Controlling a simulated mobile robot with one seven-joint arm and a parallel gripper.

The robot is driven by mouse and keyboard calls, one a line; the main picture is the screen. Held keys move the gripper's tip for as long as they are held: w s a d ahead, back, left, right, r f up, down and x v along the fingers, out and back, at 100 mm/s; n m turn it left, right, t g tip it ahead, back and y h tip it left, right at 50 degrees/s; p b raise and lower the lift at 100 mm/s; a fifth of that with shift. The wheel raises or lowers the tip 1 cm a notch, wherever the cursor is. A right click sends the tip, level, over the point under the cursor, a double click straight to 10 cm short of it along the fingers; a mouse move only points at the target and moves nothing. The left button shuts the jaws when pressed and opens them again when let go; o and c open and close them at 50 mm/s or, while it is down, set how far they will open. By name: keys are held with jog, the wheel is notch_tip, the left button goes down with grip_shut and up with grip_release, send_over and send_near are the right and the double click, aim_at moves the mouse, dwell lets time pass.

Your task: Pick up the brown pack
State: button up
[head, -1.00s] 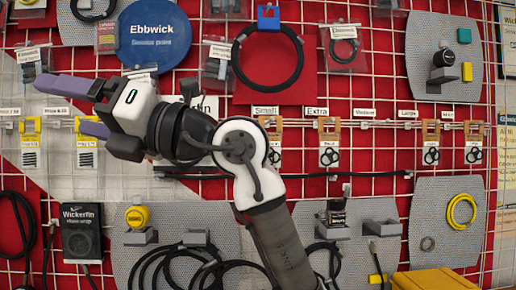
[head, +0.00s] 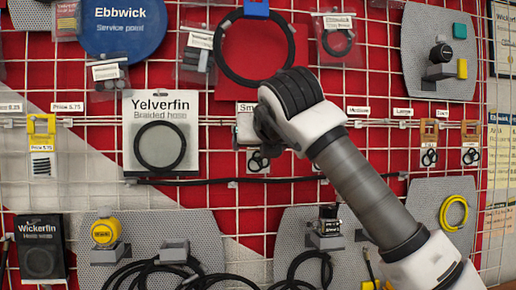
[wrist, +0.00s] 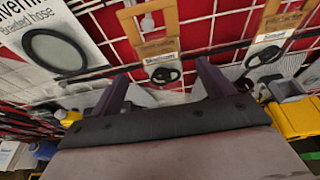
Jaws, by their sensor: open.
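Several brown packs with black rings hang on a rail on the red wall grid. In the wrist view one brown pack (wrist: 158,46) is straight ahead, its rings between and just beyond the fingertips. A second brown pack (wrist: 276,30) hangs to its right. In the head view two brown packs (head: 429,139) (head: 471,139) show at the right; nearer the middle, my arm hides most of the others. My gripper (wrist: 161,75) is open and empty, its two purple fingers pointing at the wall. In the head view my wrist hides the fingers.
A Yelverfin braided hose pack (head: 160,145) hangs left of my wrist. A large black ring (head: 254,48) hangs above it. A black rod (head: 225,180) runs below the packs. Grey panels with a yellow knob (head: 106,231) and cables are lower down.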

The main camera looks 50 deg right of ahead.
aim_at(257, 153)
jog(key=p+x, duration=0.2)
jog(key=x, duration=0.5)
jog(key=shift+d+f+p, duration=0.2)
jog(key=shift+f+p, duration=0.1)
jog(key=shift+p, duration=0.05)
jog(key=c, duration=1.1)
